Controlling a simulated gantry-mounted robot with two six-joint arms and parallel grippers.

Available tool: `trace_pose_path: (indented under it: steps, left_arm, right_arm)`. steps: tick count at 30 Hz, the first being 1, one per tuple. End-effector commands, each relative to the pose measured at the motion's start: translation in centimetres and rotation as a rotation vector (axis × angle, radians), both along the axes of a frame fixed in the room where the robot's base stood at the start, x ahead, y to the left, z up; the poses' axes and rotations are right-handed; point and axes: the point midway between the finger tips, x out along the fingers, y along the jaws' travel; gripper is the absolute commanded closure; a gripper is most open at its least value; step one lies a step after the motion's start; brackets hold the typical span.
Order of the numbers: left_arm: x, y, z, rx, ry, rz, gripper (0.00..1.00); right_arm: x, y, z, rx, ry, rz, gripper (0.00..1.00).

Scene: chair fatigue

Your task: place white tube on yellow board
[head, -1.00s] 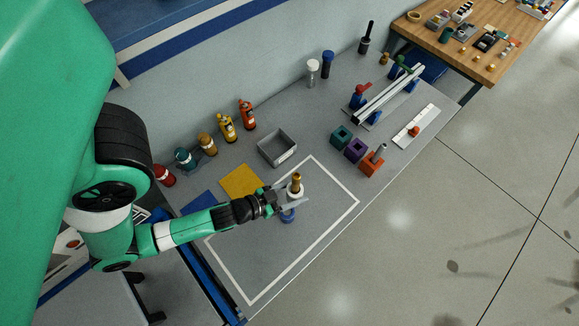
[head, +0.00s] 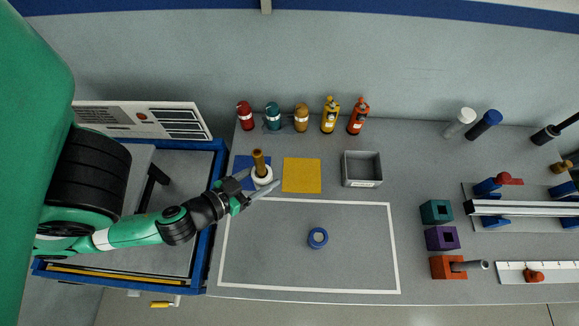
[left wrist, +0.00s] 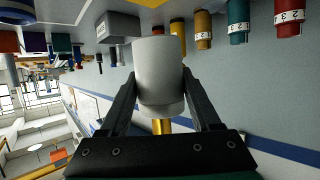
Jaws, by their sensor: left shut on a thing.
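The white tube (head: 262,178) is held between the fingers of my left gripper (head: 262,186), with a brass-brown rod (head: 258,160) standing out of it. In the head view it appears over the right edge of the blue board (head: 242,165), left of the yellow board (head: 302,175); its height is hard to tell. In the left wrist view the white tube (left wrist: 159,75) fills the space between both fingers, with brass at its lower end in the picture. The yellow board is flat and bare. My right gripper is not in view.
A grey bin (head: 362,169) stands right of the yellow board. Several bottles, including a red one (head: 245,115), line the wall behind the boards. A blue ring (head: 318,238) lies inside the white outline, whose remaining area is clear. Colored blocks (head: 441,238) stand farther right.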

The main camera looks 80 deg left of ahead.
Motion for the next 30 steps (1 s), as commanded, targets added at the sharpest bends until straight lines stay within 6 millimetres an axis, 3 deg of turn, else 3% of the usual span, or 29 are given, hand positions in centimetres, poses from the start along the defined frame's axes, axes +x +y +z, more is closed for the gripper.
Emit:
trace_pose_path:
  steps: [15, 19, 26, 30]
  left_arm:
    - [2.1, 1.2, -0.6, 0.000, -0.005, 0.007, 0.95]
    - [4.1, 2.1, -1.5, 0.000, -0.007, 0.006, 0.95]
    - [8.3, 4.2, -3.9, 0.002, -0.008, 0.002, 0.95]
    - [10.4, 5.2, -7.2, 0.001, -0.004, -0.001, 0.95]
  right_arm:
    - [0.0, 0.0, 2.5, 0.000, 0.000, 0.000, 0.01]
    - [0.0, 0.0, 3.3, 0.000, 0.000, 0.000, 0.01]
    - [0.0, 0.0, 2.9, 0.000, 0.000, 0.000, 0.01]
    - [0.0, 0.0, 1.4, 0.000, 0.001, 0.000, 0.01]
